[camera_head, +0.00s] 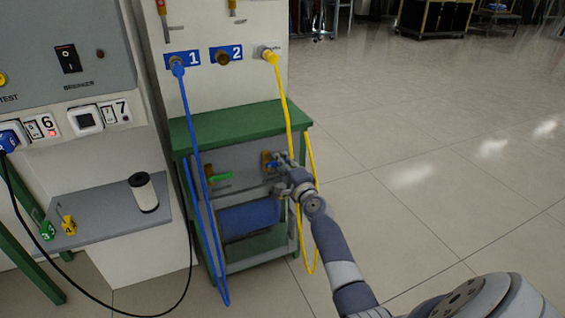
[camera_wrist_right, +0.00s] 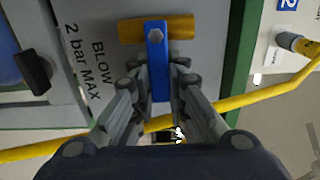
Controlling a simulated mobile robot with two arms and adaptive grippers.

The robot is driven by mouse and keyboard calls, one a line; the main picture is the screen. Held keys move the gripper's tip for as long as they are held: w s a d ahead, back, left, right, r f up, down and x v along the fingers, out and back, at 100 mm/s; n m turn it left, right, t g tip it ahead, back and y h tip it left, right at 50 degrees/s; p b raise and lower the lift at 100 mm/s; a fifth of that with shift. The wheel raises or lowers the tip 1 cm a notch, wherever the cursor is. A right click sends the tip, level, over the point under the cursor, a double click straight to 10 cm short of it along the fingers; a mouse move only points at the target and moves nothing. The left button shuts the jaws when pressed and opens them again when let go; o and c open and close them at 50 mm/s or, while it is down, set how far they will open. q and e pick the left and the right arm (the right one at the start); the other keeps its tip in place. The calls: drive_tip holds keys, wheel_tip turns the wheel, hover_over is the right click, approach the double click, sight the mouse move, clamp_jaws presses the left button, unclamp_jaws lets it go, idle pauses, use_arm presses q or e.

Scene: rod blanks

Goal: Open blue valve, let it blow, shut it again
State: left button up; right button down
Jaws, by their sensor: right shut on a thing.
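The blue valve handle (camera_wrist_right: 157,60) sits across a brass valve body (camera_wrist_right: 180,27) on the grey panel in the right wrist view, with the handle at about right angles to the body. A label beside it reads "BLOW 2 bar MAX" (camera_wrist_right: 90,65). My right gripper (camera_wrist_right: 158,88) is shut on the blue handle, with a finger on each side of it. In the head view my right gripper (camera_head: 279,167) reaches the front of the green-framed stand and hides most of the valve. My left gripper is not in view.
A green-handled valve (camera_head: 220,177) and a blue tank (camera_head: 250,217) are on the stand (camera_head: 240,122). A yellow hose (camera_head: 287,105) hangs close by my right gripper, and a blue hose (camera_head: 188,120) hangs left. A shelf (camera_head: 110,215) holds a white spool (camera_head: 144,192). Floor at right is clear.

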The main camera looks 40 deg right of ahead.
drive_tip(key=shift+f, duration=0.1)
drive_tip(key=c, duration=1.6)
unclamp_jaws()
drive_tip(key=shift+o, duration=0.2)
drive_tip(key=shift+s, duration=0.1)
drive_tip(key=v, duration=1.2)
